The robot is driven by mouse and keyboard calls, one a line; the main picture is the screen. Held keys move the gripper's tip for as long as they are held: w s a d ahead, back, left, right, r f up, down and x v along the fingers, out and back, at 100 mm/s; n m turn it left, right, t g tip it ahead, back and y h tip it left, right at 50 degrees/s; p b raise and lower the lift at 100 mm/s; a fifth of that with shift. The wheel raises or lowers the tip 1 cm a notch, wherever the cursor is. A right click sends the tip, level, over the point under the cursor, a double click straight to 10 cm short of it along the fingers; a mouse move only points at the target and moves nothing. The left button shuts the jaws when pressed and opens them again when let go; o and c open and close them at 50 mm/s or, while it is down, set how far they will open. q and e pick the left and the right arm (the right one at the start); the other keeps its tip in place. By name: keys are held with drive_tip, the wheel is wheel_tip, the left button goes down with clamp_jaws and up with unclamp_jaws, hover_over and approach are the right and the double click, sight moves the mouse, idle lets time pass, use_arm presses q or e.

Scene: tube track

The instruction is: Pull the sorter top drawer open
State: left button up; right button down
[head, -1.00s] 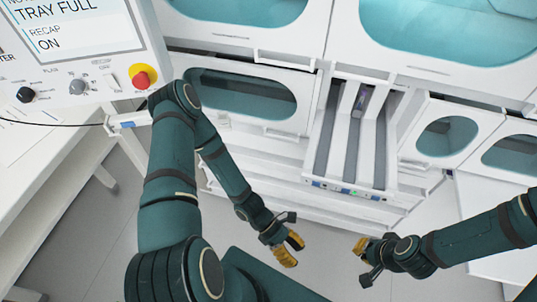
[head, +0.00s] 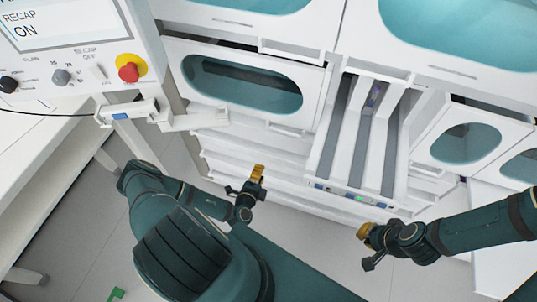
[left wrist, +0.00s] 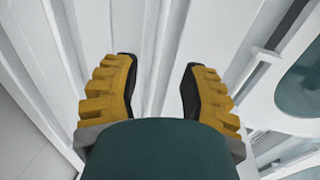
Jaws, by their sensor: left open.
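The sorter is a white cabinet. Below its left window, stacked white drawer fronts (head: 262,165) with horizontal ledges show in the head view; I cannot tell for sure which one is the top drawer. My left gripper (head: 257,174) is in front of these fronts, its yellow fingers pointing up toward them. In the left wrist view the left gripper (left wrist: 160,72) is open and empty, with white ridged fronts (left wrist: 150,30) beyond its fingers, apparently not touching. My right gripper (head: 367,245) hangs below the laned tray, apparently empty; its opening is unclear.
A white tray with grey lanes (head: 358,140) sticks out to the right of the fronts, holding a dark purple-marked item (head: 377,94). A control panel with a red knob (head: 128,72) stands at the left.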

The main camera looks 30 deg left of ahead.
sight(268, 154)
use_arm(q)
drive_tip(key=b+x, duration=0.1)
drive_tip(key=x, duration=0.9)
drive_tip(key=shift+w+f+b, duration=0.1)
drive_tip(key=shift+w+b, duration=0.25)
drive_tip(key=shift+w, duration=0.05)
drive_tip(key=shift+o, duration=0.3)
clamp_jaws()
